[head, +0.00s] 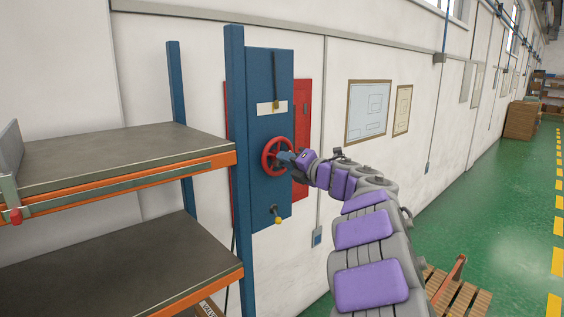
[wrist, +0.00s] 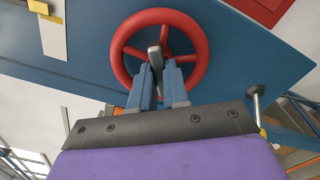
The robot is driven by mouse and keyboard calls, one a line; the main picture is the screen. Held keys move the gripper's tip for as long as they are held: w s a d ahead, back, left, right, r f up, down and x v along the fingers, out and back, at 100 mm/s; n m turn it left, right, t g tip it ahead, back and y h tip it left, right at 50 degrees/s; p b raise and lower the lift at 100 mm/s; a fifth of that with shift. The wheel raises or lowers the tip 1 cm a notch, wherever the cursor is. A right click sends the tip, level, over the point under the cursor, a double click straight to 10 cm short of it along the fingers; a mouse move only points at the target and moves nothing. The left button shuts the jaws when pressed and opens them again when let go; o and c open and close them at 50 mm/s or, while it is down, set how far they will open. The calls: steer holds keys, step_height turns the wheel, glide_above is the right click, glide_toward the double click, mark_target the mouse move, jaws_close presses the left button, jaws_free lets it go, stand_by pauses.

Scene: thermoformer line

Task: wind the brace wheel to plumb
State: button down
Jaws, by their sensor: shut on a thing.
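The red brace wheel (head: 268,161) is mounted on a blue upright panel (head: 268,120). It also shows in the wrist view, with its rim (wrist: 203,50) and red spokes in front of the blue plate. My gripper (head: 287,160) reaches in from the right at the wheel. In the wrist view its two blue fingers (wrist: 158,78) are shut on a grey handle (wrist: 155,57) near the wheel's middle; the fingers partly hide the lower rim. A dark hanging strip with a small brass bob (head: 276,104) hangs over a white plate (head: 265,108) above the wheel.
A rod with a yellow knob (head: 278,219) sticks out below the wheel. Orange-edged shelves (head: 130,187) stand at the left, close to the panel. A red panel (head: 302,120) is behind the blue one. Green floor (head: 470,190) lies open at the right, with a wooden pallet (head: 455,291) low down.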

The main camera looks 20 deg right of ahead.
steer(key=shift+f+n+b, duration=0.25)
steer(key=shift+n+b, duration=0.55)
steer(key=shift+b, duration=0.05)
steer(key=shift+n+b, duration=0.8)
steer(key=shift+b, duration=0.3)
steer(key=shift+n+b, duration=0.5)
steer(key=shift+b, duration=0.05)
steer(key=shift+r, duration=0.1)
steer(key=shift+n+b, duration=0.35)
steer(key=shift+n, duration=0.05)
steer(key=shift+d+n+b, duration=0.1)
steer(key=shift+n+b, duration=0.9)
steer(key=shift+n, duration=0.1)
